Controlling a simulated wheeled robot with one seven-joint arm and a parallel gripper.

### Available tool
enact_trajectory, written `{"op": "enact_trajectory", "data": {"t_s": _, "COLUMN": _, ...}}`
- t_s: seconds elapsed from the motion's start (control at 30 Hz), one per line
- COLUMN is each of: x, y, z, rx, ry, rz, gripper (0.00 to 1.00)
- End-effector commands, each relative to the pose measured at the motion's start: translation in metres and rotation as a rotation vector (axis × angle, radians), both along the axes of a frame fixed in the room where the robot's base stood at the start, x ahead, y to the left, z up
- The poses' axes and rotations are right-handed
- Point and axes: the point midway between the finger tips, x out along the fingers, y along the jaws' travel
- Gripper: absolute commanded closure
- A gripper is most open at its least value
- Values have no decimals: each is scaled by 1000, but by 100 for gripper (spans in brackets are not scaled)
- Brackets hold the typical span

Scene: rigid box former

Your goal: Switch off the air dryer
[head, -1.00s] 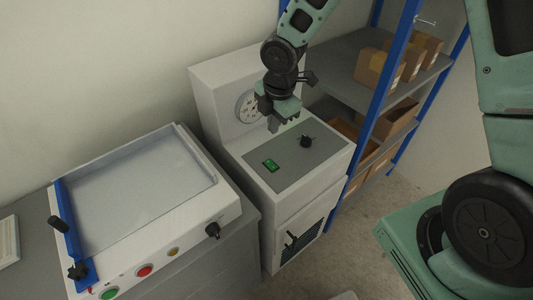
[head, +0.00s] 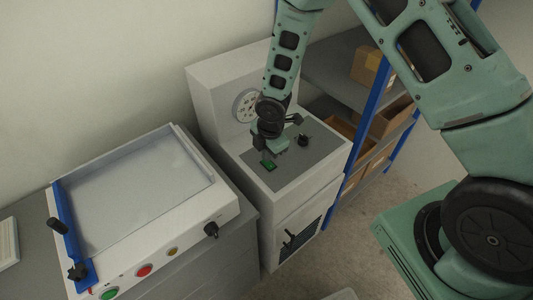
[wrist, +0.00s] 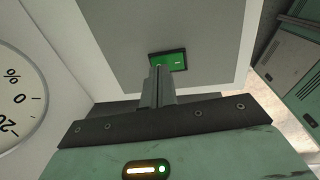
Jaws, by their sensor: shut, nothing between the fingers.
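The air dryer looks to be the white cabinet (head: 228,115) with a round gauge (head: 246,105) on its raised back and a grey top panel (head: 300,167). A green rocker switch (head: 268,165) sits on that panel. A black knob (head: 303,141) stands farther right on it. My gripper (head: 275,150) is low over the panel, just behind the switch. In the wrist view my shut, empty fingers (wrist: 158,88) point at the green switch (wrist: 172,61), their tips at its near edge. I cannot tell whether they touch it.
A white machine (head: 140,200) with a blue bar and coloured buttons stands on the left. A blue-framed shelf (head: 362,127) with cardboard boxes is on the right. The wall is behind the cabinet.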

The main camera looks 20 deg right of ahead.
Motion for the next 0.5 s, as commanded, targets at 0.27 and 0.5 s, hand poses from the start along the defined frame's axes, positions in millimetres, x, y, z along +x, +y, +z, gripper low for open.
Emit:
{"op": "enact_trajectory", "data": {"t_s": 0.27, "x": 1, "y": 0, "z": -8, "rx": 0, "ry": -1, "rz": 0, "gripper": 100}}
{"op": "enact_trajectory", "data": {"t_s": 0.5, "x": 1, "y": 0, "z": -7, "rx": -1, "ry": 2, "rz": 0, "gripper": 100}}
